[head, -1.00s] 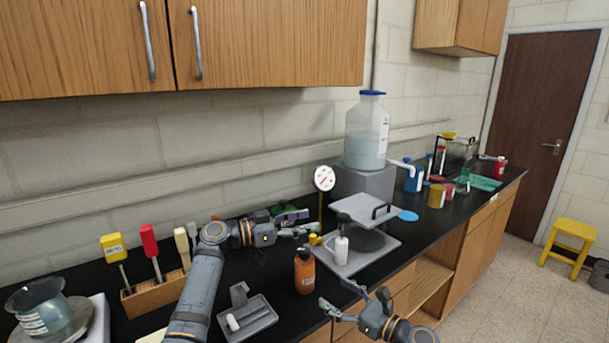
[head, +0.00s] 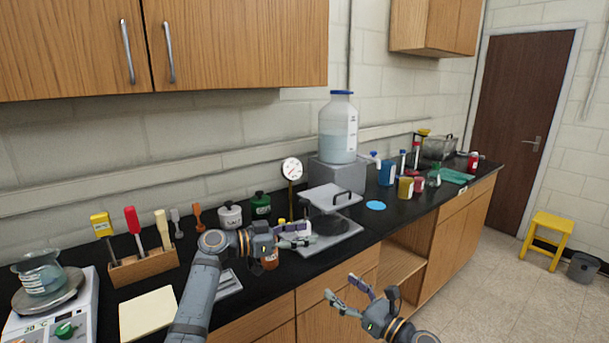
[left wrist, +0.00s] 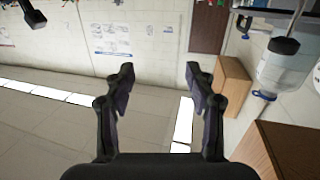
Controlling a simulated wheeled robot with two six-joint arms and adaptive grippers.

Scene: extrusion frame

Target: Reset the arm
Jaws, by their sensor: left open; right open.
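My left gripper (head: 306,236) is open and empty in the head view, in front of the grey press-like stand (head: 330,197) on the black counter. Its two fingers also show apart in the left wrist view (left wrist: 160,76), with nothing between them. The left forearm and gripper cover part of an orange bottle (head: 269,262) and the grey tray (head: 229,284). My right gripper (head: 340,287) is open and empty in the head view, lower right, in front of the counter's wooden front.
The black counter (head: 398,216) carries a large clear bottle (head: 338,130), a dial gauge (head: 292,169), a wooden tool rack (head: 142,266), a scale (head: 80,312) and several containers. A yellow stool (head: 546,232) stands right. The floor (head: 490,285) between is clear.

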